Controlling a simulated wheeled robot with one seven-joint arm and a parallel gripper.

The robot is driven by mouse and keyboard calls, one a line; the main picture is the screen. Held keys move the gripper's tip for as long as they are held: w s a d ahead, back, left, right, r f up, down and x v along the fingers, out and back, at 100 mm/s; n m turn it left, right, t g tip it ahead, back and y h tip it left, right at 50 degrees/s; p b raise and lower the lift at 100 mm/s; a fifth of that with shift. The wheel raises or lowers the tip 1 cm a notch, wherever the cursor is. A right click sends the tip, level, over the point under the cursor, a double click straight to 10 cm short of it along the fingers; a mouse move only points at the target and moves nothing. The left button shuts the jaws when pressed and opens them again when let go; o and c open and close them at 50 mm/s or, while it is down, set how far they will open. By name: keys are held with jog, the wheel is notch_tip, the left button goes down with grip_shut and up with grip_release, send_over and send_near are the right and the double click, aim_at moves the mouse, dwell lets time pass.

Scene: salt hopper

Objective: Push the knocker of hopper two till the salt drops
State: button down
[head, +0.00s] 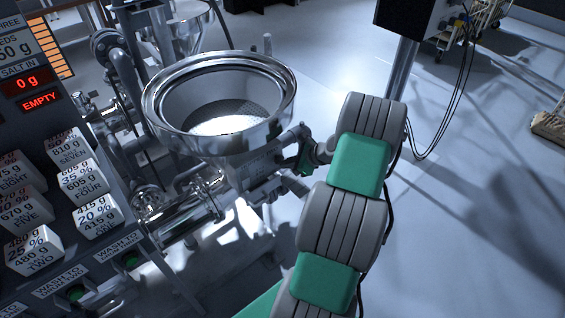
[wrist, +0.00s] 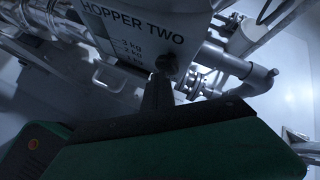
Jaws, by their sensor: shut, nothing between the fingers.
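Hopper two (head: 165,105) is a round steel bowl with a wide rim, and a bright pale patch shows at its bottom. Its wall, lettered HOPPER TWO, fills the top of the wrist view (wrist: 130,33). The knocker (wrist: 166,62) looks like a small dark knob low on that wall. My gripper (wrist: 159,88) is shut and empty, its narrow dark tip right at the knob; whether they touch is not clear. In the head view my gripper (head: 302,160) is at the hopper's right side, partly hidden by my wrist, and the knocker cannot be made out.
A panel at left has a red display (head: 39,93) reading 0 g and EMPTY under SALT IN. Several labelled white blocks (head: 84,183) stand below it. Steel pipes (head: 185,215) run under the hopper. A post (head: 402,70) stands behind my arm. Open floor lies right.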

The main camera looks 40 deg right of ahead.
jog(key=shift+s+p, duration=0.45)
jog(key=shift+s, duration=0.7)
jog(key=s+p, duration=0.1)
jog(key=s, duration=0.4)
jog(key=shift+p, duration=0.4)
jog(key=shift+d, duration=0.1)
